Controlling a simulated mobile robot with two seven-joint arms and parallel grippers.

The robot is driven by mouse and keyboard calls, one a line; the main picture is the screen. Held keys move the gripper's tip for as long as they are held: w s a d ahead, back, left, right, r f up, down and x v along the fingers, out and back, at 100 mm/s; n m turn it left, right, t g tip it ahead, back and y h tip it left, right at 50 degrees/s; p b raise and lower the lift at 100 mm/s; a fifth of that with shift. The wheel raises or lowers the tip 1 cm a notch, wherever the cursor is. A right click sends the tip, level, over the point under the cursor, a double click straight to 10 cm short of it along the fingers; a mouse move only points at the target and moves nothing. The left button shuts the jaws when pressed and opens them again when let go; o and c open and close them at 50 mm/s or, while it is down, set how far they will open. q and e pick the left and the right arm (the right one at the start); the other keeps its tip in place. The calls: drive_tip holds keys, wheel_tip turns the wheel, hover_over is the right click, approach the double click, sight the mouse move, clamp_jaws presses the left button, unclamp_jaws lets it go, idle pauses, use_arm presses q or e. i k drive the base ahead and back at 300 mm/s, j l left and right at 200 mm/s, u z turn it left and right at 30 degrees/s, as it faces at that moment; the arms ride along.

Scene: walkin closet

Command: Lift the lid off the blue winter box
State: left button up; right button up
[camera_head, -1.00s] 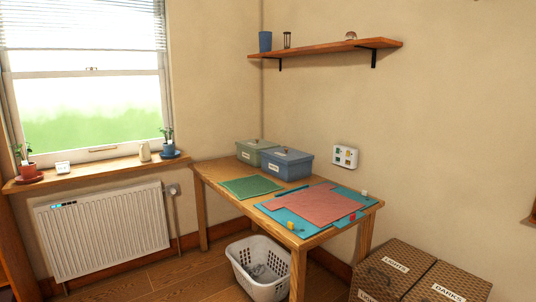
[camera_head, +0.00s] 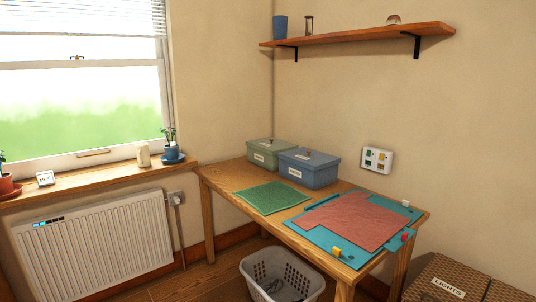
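A blue box (camera_head: 309,173) stands on the wooden table against the back wall, with a label on its front. Its blue lid (camera_head: 310,157) sits on top and carries a small knob. A green box (camera_head: 267,157) with its own lid and label stands just left of it. The label text is too small to read surely. Neither of my grippers shows in the head view.
The wooden table (camera_head: 228,179) also holds a green mat (camera_head: 270,197) and a teal mat (camera_head: 328,238) with red cloth (camera_head: 352,220), in front of the boxes. Wicker hampers (camera_head: 455,280) stand at right. A shelf (camera_head: 360,36) hangs above.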

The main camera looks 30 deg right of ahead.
sight(309, 159)
drive_tip(key=i+j+z, duration=0.15)
drive_tip(key=i, duration=0.45)
drive_tip(key=i+j+z, duration=0.15)
drive_tip(key=i, duration=0.45)
drive_tip(key=i+j+z, duration=0.15)
drive_tip(key=i+z, duration=0.3)
drive_tip(key=i+j+z, duration=0.25)
drive_tip(key=z, duration=0.25)
